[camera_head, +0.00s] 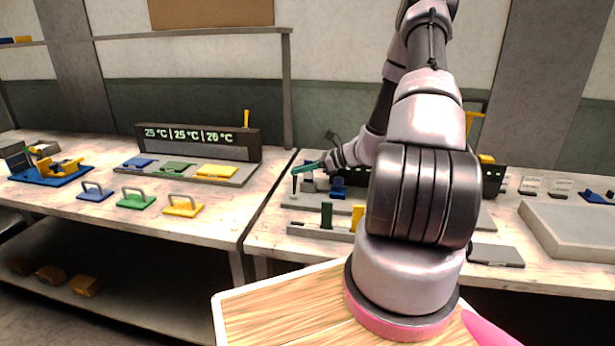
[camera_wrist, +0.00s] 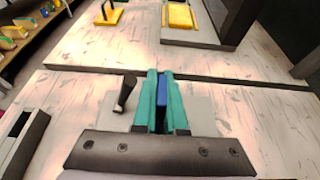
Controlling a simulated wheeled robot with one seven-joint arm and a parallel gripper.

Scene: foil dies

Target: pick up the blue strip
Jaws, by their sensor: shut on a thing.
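In the wrist view, the blue strip (camera_wrist: 161,91) stands between the two teal fingers of my gripper (camera_wrist: 160,73), which is shut on it. The strip's lower part is hidden by the fingers, so I cannot tell whether it touches anything below. In the head view, my gripper (camera_head: 303,169) is over the grey fixture on the right-hand bench. A blue piece (camera_head: 338,187) shows just right of the gripper there; I cannot tell whether it is the same strip.
A grey rack holds a green strip (camera_head: 327,214) and a yellow strip (camera_head: 357,216) in front of the gripper. The left bench carries coloured handled dies (camera_head: 135,200) and a dark temperature display (camera_head: 198,137). A dark handle (camera_wrist: 125,94) stands left of my fingers.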

